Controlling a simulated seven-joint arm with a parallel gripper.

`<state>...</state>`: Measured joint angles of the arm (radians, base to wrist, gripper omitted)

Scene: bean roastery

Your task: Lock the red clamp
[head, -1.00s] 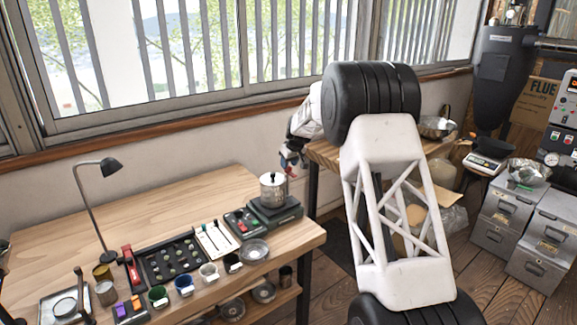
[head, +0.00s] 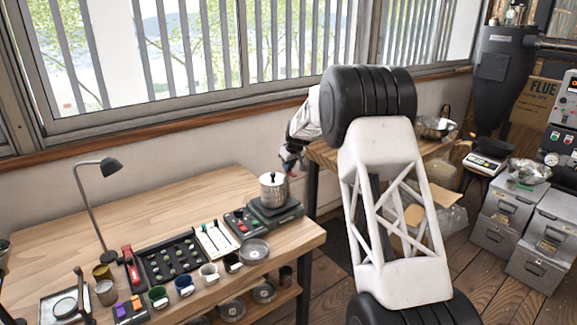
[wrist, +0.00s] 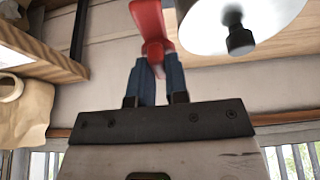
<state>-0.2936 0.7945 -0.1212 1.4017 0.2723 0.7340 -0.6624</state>
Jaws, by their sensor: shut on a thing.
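My gripper (wrist: 156,85) is shut on a red handle (wrist: 148,18), which I take to be the red clamp's. In the head view my gripper (head: 287,165) is just behind and above the silver pot (head: 273,190), at the workbench's back right corner. The pot's lid (wrist: 228,12) with its black knob is close beside the handle in the wrist view. The clamp's base is out of sight, so I cannot tell whether it is locked.
The pot stands on a dark unit (head: 276,213) on the wooden workbench (head: 140,213). Along the front are a bean tray (head: 197,275), several cups and another red-handled tool (head: 128,255). A lamp (head: 88,205) stands at left. The bench's back middle is clear.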

